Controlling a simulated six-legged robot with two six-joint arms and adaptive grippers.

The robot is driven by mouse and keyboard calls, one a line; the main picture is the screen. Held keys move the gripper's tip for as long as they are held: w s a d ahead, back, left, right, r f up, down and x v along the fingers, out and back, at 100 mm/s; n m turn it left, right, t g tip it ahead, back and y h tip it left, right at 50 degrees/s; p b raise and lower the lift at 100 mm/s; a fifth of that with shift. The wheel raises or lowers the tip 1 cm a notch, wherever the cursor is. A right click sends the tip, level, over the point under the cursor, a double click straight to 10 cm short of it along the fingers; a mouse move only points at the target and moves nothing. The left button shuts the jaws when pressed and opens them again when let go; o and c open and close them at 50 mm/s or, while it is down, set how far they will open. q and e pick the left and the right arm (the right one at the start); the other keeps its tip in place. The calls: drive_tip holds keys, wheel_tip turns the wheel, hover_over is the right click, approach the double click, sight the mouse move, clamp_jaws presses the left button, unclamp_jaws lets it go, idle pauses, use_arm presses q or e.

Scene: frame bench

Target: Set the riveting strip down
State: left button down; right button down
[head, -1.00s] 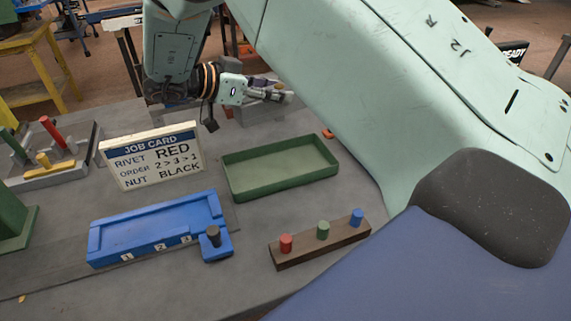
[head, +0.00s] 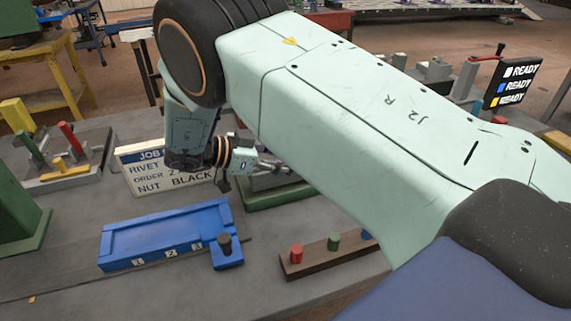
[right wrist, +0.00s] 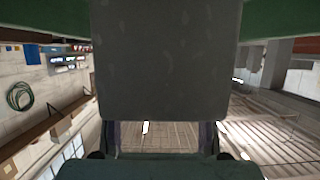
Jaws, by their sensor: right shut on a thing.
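My right gripper (head: 278,169) reaches over the green tray (head: 275,200), and my arm hides much of that tray. In the right wrist view the gripper (right wrist: 160,140) is shut on a flat grey piece, which looks like the riveting strip (right wrist: 165,60). The strip fills the middle of that view, with green surfaces at the top on both sides. In the head view the strip is too small to make out, and I cannot tell whether it touches the tray. My left gripper is not in view.
The blue fixture (head: 165,236), marked 1, 2 and 3, lies in front, with a dark peg (head: 224,243) at its right end. A wooden bar (head: 318,258) holds red, green and blue rivets. The job card (head: 150,185) stands behind the fixture, partly hidden by my arm.

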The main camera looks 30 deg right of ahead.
drive_tip(key=shift+d+f, duration=0.1)
drive_tip(key=shift+f, duration=0.5)
drive_tip(key=shift+w+f, duration=0.15)
drive_tip(key=shift+w, duration=0.1)
drive_tip(key=shift+s+f, duration=0.1)
drive_tip(key=c, duration=0.8)
unclamp_jaws()
drive_tip(key=shift+s, duration=0.1)
drive_tip(key=shift+c, duration=0.2)
drive_tip(key=shift+o, duration=0.9)
drive_tip(key=shift+w+f, duration=0.1)
drive_tip(key=shift+w, duration=0.1)
